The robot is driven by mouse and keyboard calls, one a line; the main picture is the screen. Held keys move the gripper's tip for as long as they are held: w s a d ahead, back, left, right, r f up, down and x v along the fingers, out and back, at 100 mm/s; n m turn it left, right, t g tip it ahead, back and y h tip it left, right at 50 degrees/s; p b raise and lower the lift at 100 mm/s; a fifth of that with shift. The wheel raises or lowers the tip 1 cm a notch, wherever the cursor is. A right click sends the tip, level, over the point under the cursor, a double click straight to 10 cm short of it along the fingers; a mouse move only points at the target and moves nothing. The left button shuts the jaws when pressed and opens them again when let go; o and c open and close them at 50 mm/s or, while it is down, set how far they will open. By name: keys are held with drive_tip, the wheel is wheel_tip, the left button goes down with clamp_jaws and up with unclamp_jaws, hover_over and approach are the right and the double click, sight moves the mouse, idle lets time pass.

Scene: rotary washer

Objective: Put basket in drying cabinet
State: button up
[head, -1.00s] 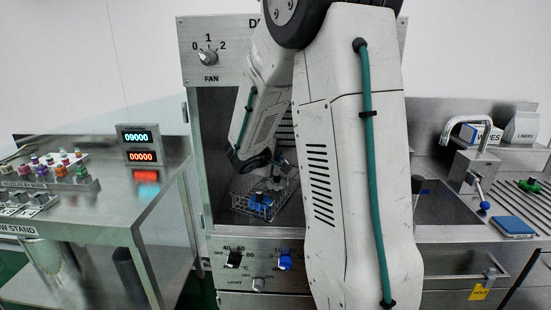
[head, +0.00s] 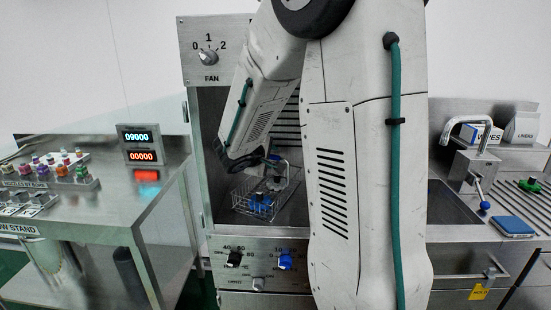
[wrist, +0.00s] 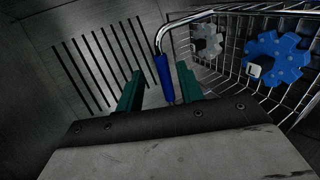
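The basket (head: 240,204) is a wire basket with blue parts in it. It stands inside the drying cabinet (head: 208,130), low on its floor, in the head view. In the wrist view the basket (wrist: 235,75) fills the upper right, with a blue and a grey gear-like part in it. Its bent metal handle carries a blue grip (wrist: 164,78). My gripper (wrist: 158,85) has its green fingers apart, with the blue grip between their tips and gaps on both sides. In the head view my arm hides part of the cabinet and the fingers are hard to make out.
The cabinet has a slotted inner wall (wrist: 95,65) and a fan dial (head: 208,57) above. A knob panel (head: 236,260) is below the opening. A steel bench (head: 110,215) with displays stands left; a sink counter with a tap (head: 465,130) is right.

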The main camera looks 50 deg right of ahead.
drive_tip(key=s+a+r+m+g+y, duration=0.1)
drive_tip(key=s+a+y, duration=0.5)
drive_tip(key=s+a, duration=0.7)
drive_tip(key=s+a+r+m+g+y, duration=0.1)
drive_tip(key=s+a+y, duration=0.5)
drive_tip(key=s+a, duration=0.7)
drive_tip(key=a+r+m, duration=0.1)
drive_tip(key=a, duration=0.2)
drive_tip(key=shift+a+r+m+g, duration=0.2)
drive_tip(key=shift+r+m+g, duration=0.1)
drive_tip(key=shift+g, duration=0.1)
drive_tip(key=shift+s, duration=0.1)
